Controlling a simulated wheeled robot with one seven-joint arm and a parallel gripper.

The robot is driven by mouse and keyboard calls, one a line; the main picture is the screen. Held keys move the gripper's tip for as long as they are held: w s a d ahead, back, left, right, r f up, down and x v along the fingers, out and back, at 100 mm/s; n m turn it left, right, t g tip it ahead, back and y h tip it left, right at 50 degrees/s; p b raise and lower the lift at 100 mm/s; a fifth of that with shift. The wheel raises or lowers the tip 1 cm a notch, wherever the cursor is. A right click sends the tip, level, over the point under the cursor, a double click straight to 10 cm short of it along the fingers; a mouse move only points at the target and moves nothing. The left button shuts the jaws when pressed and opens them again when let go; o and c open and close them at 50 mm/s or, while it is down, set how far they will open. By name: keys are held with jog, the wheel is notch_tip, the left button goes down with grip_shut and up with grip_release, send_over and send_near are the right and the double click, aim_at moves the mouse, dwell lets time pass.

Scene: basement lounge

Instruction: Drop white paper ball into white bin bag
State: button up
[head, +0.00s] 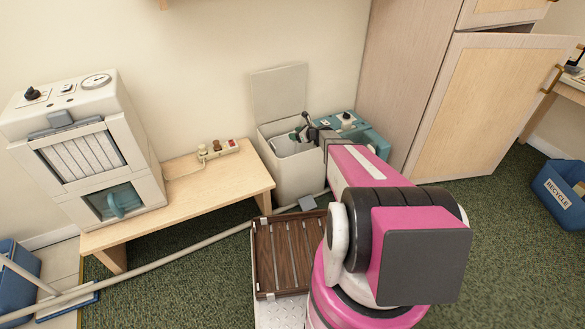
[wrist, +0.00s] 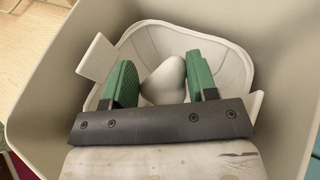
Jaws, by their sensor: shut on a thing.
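My gripper (head: 301,132) is at the mouth of a cream bin (head: 288,178) whose lid (head: 280,92) stands open against the wall. In the wrist view my gripper (wrist: 158,72) points down into the bin (wrist: 40,105), with its green fingers on either side of a white paper ball (wrist: 164,82). It is shut on the ball. The white bin bag (wrist: 233,72) lines the space below and around the ball, with pale flaps at its sides. The ball's lower part is hidden by the dark gripper bar. The gap between ball and bag bottom cannot be told.
A teal box-like appliance (head: 362,135) stands right of the bin. A slatted wooden tray (head: 280,255) is in front. A blue recycle bin (head: 558,192) stands far right.

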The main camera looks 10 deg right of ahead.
jog(key=o, duration=1)
jog(key=shift+c, duration=0.2)
jog(key=v, duration=1.1)
